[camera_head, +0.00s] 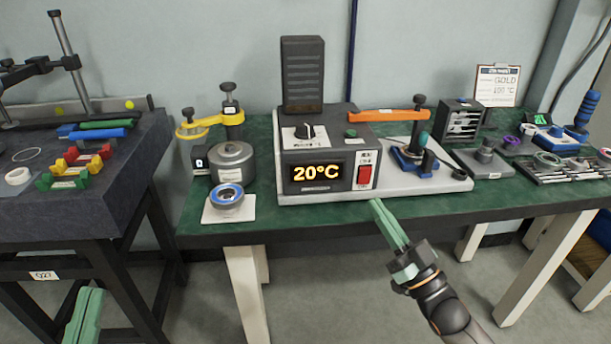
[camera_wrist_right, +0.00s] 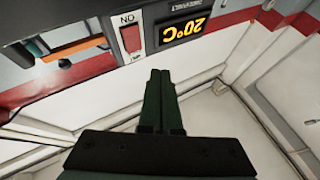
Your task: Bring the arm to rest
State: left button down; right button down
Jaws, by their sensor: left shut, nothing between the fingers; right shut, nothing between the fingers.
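My right gripper (camera_head: 378,206) has green fingers held together and empty, in front of the green table's front edge, below the heat-sealing machine's red switch. In the right wrist view its fingers (camera_wrist_right: 158,80) are closed, with the machine's 20°C display (camera_wrist_right: 185,30) beyond them. My left gripper (camera_head: 90,295) shows at the bottom left, shut and empty, low over the floor in front of the dark table. The grey machine (camera_head: 328,150) stands on the green table with its display reading 20°C and a red switch (camera_head: 365,176) beside it.
The green table (camera_head: 260,228) holds a yellow-armed device (camera_head: 205,125), a blue-rimmed roll (camera_head: 228,197), an orange lever (camera_head: 388,115), a clipboard (camera_head: 497,84) and tools at right. A dark table (camera_head: 25,213) at left holds coloured pieces. Floor in front is open.

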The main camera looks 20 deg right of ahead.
dwell(0.3)
